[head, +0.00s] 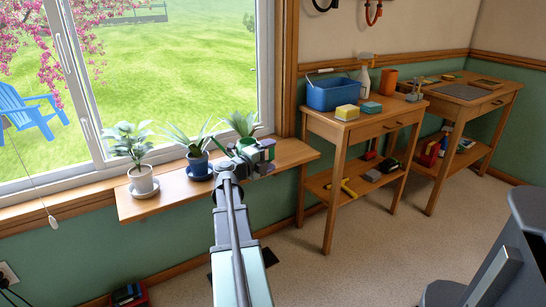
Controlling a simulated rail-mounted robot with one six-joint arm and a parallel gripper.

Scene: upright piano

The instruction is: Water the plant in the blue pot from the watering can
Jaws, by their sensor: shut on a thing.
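The blue pot (198,164) holds a plant with long narrow leaves (193,138) and stands on a saucer on the wooden window shelf (172,195). My gripper (250,154) is just right of the blue pot, above the shelf. It is shut on a dark green thing (267,143), which appears to be the watering can.
A white pot (142,178) with a leafy plant stands left of the blue pot. Another plant (243,123) is behind my gripper, its pot hidden. The window is close behind. A wooden workbench (340,125) with a blue bin (333,95) and sponges stands to the right.

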